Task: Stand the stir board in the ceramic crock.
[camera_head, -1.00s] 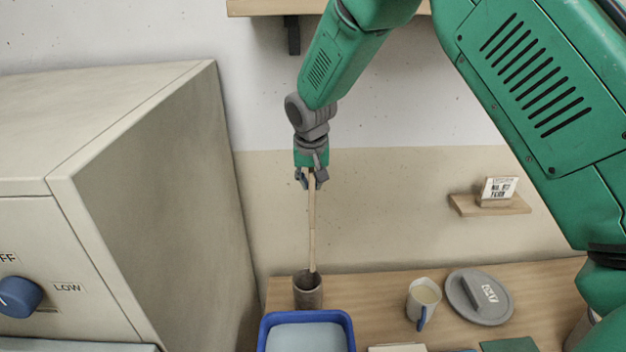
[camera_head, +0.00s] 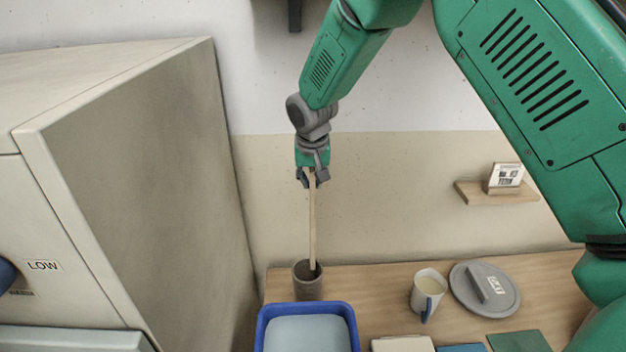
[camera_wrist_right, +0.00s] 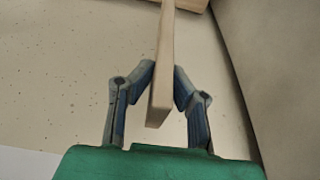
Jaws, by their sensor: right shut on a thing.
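The stir board (camera_head: 313,225) is a long, pale wooden stick hanging almost upright from my right gripper (camera_head: 312,178). The board also shows in the right wrist view (camera_wrist_right: 165,60), clasped between the two fingers of my right gripper (camera_wrist_right: 164,82). The ceramic crock (camera_head: 307,285) is a dark grey-brown cylinder upright on the table, well below the gripper. The board's lower end overlaps the crock's dark mouth in the head view. I cannot tell how far inside it is. The crock is not clear in the wrist view. My left gripper is out of view.
A blue-rimmed tub (camera_head: 350,318) stands just in front of the crock. A mug (camera_head: 427,292) and a grey round lid (camera_head: 497,298) are to its right on the wooden table (camera_head: 375,280). A large beige cabinet (camera_head: 140,180) rises at left. A small shelf (camera_head: 475,194) is on the wall.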

